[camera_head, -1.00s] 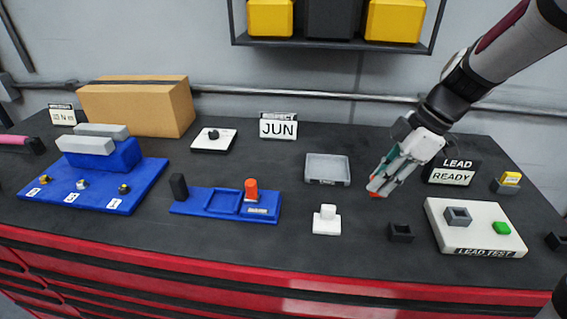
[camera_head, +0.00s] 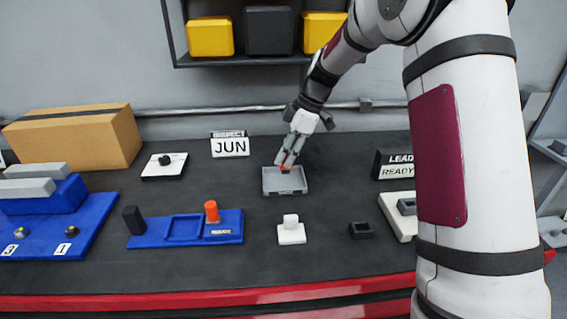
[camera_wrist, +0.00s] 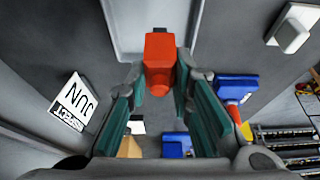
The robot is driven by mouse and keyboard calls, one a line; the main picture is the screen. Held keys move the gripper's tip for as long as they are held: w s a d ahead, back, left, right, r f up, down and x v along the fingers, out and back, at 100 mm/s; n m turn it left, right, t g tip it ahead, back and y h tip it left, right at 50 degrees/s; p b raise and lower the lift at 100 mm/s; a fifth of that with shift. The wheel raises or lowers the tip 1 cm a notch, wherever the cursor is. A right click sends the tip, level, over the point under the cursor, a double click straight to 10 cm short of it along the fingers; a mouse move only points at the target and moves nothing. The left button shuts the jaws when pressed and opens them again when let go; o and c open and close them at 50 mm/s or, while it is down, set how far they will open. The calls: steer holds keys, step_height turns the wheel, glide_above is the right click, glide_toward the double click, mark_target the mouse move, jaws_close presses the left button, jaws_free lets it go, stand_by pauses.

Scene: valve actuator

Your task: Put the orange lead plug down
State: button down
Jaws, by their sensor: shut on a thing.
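My gripper (camera_head: 288,165) is over the grey tray (camera_head: 285,191) at the middle of the bench. In the wrist view my gripper (camera_wrist: 155,90) is shut on the orange lead plug (camera_wrist: 160,55), between its green-lined fingers. The plug has a red-orange block body and a dark tip. In the head view only a bit of the plug (camera_head: 285,169) shows at the fingertips. The tray's pale floor and rim (camera_wrist: 197,25) lie past the plug in the wrist view. I cannot tell whether the plug touches the tray.
A blue fixture with an orange knob (camera_head: 211,210) stands left of the tray. A white block (camera_head: 291,233) and a dark socket (camera_head: 360,231) are in front. The JUN sign (camera_head: 230,146) stands behind left. My arm hides much of the LEAD TEST board (camera_head: 396,221).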

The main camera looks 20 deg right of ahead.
steer(key=shift+w+a+f, duration=0.1)
steer(key=shift+w+a, duration=0.05)
steer(key=shift+w, duration=0.4)
steer(key=f, duration=0.1)
steer(key=f+p, duration=0.1)
steer(key=shift+s+f, duration=0.2)
steer(key=shift+f, duration=0.1)
steer(key=shift+w+f, duration=0.1)
steer(key=shift+f, duration=0.3)
steer(key=shift+f, duration=0.1)
steer(key=c, duration=1.4)
jaws_free()
